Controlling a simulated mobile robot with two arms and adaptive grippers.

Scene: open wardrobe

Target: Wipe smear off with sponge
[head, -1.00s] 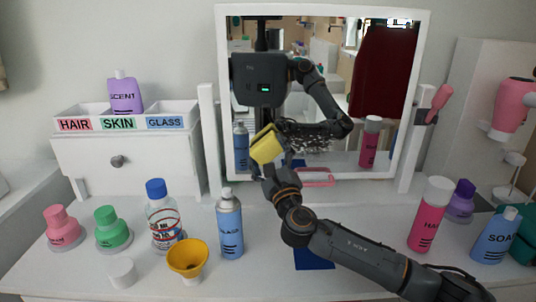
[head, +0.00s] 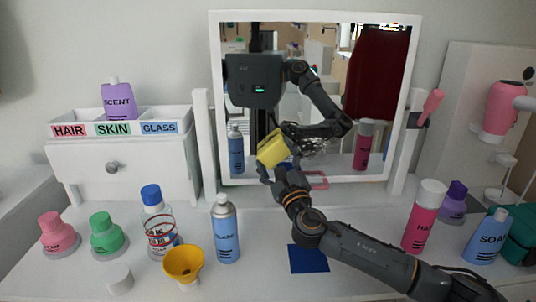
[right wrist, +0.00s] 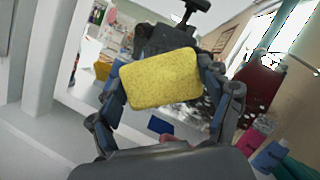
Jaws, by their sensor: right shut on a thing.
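The yellow sponge (head: 273,149) is held up in front of the mirror (head: 400,100), at the left edge of a dark speckled smear (head: 318,145) on the lower glass. My right gripper (head: 268,170) is shut on the sponge. In the right wrist view the sponge (right wrist: 160,78) sits between both fingers, with its broad face showing. I cannot tell whether the sponge touches the glass. Part of the smear is hidden behind the sponge and gripper. My left gripper is not in view.
A blue spray can (head: 226,230), yellow funnel (head: 183,262) and clear bottle (head: 158,225) stand left of my arm. A pink can (head: 426,215) and blue soap bottle (head: 487,238) stand right. A blue cloth-like square (head: 309,260) lies on the tabletop below my arm.

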